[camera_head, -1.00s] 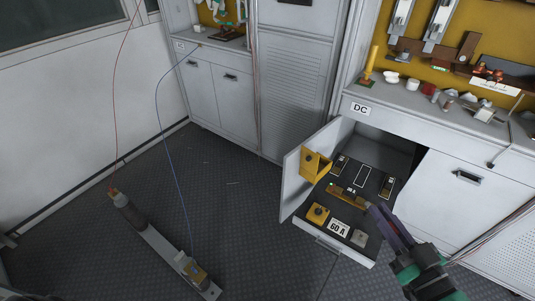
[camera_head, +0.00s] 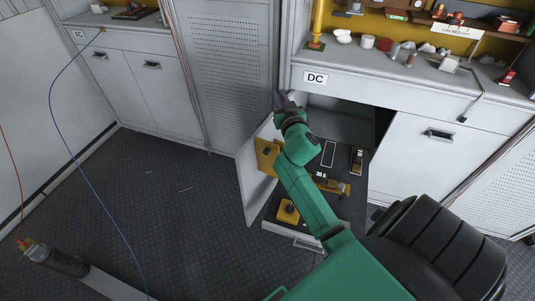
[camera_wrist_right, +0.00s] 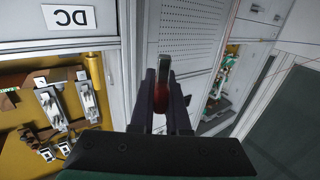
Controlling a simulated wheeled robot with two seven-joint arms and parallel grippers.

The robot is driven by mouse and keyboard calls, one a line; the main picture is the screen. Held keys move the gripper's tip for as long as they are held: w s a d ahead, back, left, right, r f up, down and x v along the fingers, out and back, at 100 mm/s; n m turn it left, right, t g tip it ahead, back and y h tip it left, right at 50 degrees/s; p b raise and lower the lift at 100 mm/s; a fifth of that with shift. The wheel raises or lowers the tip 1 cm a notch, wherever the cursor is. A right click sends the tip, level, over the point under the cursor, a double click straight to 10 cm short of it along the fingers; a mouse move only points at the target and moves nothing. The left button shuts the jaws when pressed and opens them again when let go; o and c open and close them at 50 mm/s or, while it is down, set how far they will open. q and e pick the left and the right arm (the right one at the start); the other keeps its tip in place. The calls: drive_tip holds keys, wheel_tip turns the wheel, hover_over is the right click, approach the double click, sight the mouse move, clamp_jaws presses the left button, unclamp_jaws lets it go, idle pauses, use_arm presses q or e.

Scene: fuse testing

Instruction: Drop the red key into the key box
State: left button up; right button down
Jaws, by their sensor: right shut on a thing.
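My right gripper (camera_head: 286,99) is raised in front of the cabinet, near the left side of the opening under the DC label. In the right wrist view its two dark fingers (camera_wrist_right: 164,97) are shut on a narrow upright piece with a dull red lower part, the red key (camera_wrist_right: 161,82). The key is not distinct in the head view. A yellow box (camera_head: 266,157), which may be the key box, is on the inside of the open cabinet door, below the gripper. My forearm covers part of its right side. My left gripper is not in view.
A pulled-out drawer (camera_head: 345,211) below holds yellow and black parts, partly behind my arm. The open door (camera_head: 252,195) stands at its left. The counter (camera_head: 410,66) above carries several small items, including a red one (camera_head: 507,78).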

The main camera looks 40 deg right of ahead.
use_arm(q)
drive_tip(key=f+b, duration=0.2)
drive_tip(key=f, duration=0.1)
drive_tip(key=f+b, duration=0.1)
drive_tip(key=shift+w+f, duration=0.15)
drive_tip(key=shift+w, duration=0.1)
use_arm(e)
wheel_tip(320, 180, down, 5)
drive_tip(key=shift+r, duration=0.2)
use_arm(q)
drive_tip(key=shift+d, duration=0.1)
use_arm(e)
drive_tip(key=c, duration=0.8)
unclamp_jaws()
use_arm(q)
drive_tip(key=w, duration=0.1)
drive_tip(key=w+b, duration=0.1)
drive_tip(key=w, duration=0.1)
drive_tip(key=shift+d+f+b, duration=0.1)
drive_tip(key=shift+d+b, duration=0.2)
use_arm(e)
drive_tip(key=v, duration=1.4)
drive_tip(key=shift+s+a, duration=0.15)
drive_tip(key=shift+s, duration=0.1)
